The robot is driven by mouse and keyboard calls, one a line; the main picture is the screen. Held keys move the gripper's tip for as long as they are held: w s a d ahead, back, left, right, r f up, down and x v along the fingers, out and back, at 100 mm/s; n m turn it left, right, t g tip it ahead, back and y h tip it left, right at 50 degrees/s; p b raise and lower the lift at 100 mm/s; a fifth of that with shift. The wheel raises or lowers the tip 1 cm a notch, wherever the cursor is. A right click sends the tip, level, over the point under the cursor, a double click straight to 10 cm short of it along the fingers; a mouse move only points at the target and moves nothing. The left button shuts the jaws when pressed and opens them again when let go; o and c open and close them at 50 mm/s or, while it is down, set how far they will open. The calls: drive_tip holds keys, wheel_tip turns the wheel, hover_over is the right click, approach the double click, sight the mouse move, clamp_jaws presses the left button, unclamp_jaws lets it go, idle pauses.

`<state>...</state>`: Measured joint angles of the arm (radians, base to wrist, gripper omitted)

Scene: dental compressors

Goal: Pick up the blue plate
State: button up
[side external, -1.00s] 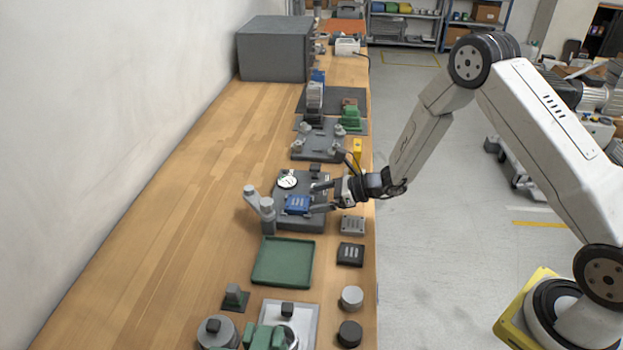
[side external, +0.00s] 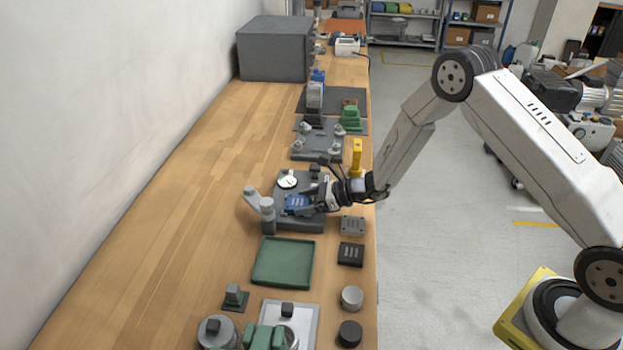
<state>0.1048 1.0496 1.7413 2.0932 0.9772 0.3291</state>
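The blue plate (side external: 297,203) is a small blue block on the dark grey fixture base (side external: 291,225), about midway along the bench. My gripper (side external: 309,202) has come in from the right, low over the base, with its fingers at the right part of the plate. The fingers hide that part of the plate. At this size I cannot tell whether they are closed on it or still apart. The plate looks to be at the level of the base, not visibly lifted.
A grey post with a slanted arm (side external: 264,212) stands just left of the plate. A round white dial (side external: 287,181) lies behind it. A yellow upright part (side external: 357,157) stands near my wrist. An empty green tray (side external: 283,262) lies in front. The bench's left side is clear.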

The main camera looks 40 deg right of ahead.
drive_tip(key=c, duration=0.7)
drive_tip(key=shift+r, duration=0.15)
drive_tip(key=shift+c, duration=0.2)
drive_tip(key=shift+r, duration=0.85)
drive_tip(key=s+d+r, duration=0.1)
drive_tip(key=s+r, duration=1)
drive_tip(key=s, duration=0.3)
drive_tip(key=shift+d, duration=0.2)
